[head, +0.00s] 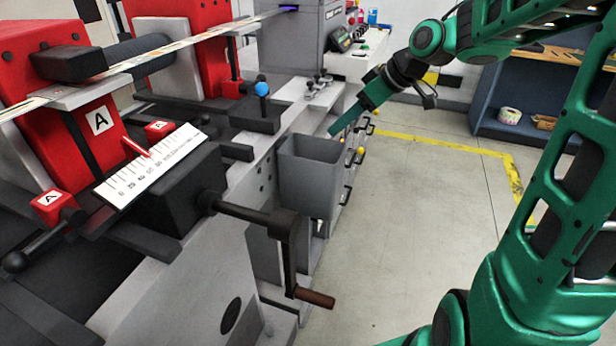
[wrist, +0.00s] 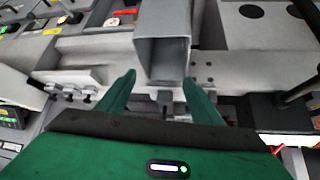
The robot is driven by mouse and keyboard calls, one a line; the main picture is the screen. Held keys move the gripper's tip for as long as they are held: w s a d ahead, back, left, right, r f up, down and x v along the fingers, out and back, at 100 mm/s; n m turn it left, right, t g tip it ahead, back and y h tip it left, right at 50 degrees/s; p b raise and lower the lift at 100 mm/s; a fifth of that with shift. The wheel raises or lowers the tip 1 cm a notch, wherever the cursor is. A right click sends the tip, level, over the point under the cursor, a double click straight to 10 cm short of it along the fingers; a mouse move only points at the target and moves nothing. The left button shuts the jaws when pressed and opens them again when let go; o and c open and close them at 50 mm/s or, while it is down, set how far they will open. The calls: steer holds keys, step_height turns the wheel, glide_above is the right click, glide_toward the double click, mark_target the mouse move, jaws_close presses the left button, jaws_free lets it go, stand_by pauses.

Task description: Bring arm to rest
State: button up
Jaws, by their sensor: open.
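My green arm reaches in from the right in the head view, bent at the elbow. My gripper (head: 338,130) is at its lower left end, near the upper right rim of a grey open-topped bin (head: 313,180) on the machine's side. In the wrist view my gripper (wrist: 160,92) shows two green fingers spread apart with nothing held between them. The grey bin also shows in the wrist view (wrist: 163,58), beyond the fingertips. I cannot tell whether the fingers touch it.
The label rewinder (head: 225,290) fills the left, with a crank handle (head: 315,298) sticking out and a blue-topped knob (head: 262,89). A blue shelf (head: 490,95) stands at the back right. Open grey floor (head: 400,220) lies between them, with a yellow line (head: 440,143).

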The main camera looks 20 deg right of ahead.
steer(key=s+d+f+m+g+h, duration=0.1)
steer(key=s+d+m, duration=0.3)
steer(key=s, duration=0.7)
steer(key=s+d+f+m+g+h, duration=0.2)
steer(key=s+d+f+m+g, duration=0.1)
steer(key=s, duration=0.8)
steer(key=s+d+f+m+g+h, duration=0.1)
steer(key=s+d+m, duration=0.4)
steer(key=s, duration=0.6)
step_height(320, 180, down, 3)
steer(key=shift+s+d+r+m+g+h, duration=0.15)
steer(key=shift+s+d+m+g+h, duration=0.25)
steer(key=shift+m, duration=0.8)
steer(key=shift+w, duration=0.2)
steer(key=shift+w+f, duration=0.25)
steer(key=shift+w, duration=0.35)
steer(key=shift+c, duration=0.7)
